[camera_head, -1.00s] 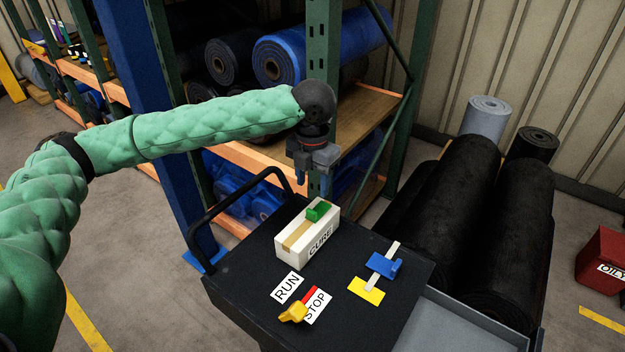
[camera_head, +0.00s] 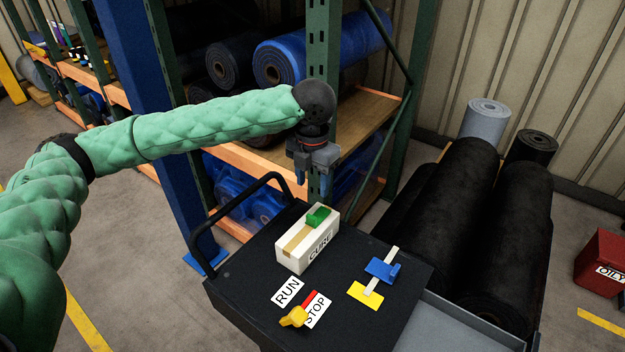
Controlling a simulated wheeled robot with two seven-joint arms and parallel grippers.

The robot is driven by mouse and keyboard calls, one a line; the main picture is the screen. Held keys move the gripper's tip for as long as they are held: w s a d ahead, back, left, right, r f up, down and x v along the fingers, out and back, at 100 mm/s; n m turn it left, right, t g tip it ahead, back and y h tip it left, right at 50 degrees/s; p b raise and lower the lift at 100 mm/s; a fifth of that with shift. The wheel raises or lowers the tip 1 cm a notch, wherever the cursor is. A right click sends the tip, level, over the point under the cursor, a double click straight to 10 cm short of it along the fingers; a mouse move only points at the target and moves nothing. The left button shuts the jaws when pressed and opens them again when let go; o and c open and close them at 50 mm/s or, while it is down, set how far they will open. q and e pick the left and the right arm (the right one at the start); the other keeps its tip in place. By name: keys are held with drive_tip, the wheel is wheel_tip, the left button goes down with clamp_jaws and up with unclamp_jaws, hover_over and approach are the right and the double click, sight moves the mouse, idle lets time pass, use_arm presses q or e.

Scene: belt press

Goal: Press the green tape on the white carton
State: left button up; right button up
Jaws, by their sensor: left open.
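The white carton (camera_head: 291,262) stands on the black cart top, with a tan strip along its top and "CURE" lettering on its side. The green tape (camera_head: 318,217) sits on the far end of the carton's top. My left gripper (camera_head: 313,190) is open and empty, pointing down above and just behind the carton's far end, apart from the tape. My right gripper is not in view.
A cart handle (camera_head: 235,203) rises at the left. Black rolls (camera_head: 450,200) lie at right.

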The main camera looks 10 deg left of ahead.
use_arm(q)
drive_tip(key=shift+r+p, duration=1.7)
drive_tip(key=shift+r, duration=0.45)
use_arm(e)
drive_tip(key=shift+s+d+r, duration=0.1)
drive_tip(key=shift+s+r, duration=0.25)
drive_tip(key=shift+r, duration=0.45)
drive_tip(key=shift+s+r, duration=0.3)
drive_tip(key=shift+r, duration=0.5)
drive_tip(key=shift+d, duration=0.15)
use_arm(q)
drive_tip(key=shift+s+a+r, duration=0.25)
drive_tip(key=shift+s+r, duration=0.25)
drive_tip(key=shift+s, duration=0.1)
drive_tip(key=shift+s+a+r, duration=0.3)
drive_tip(key=shift+s+r, duration=0.2)
drive_tip(key=shift+s, duration=0.15)
drive_tip(key=shift+s+a+r, duration=0.25)
drive_tip(key=shift+s+r, duration=0.25)
drive_tip(key=shift+s, duration=0.1)
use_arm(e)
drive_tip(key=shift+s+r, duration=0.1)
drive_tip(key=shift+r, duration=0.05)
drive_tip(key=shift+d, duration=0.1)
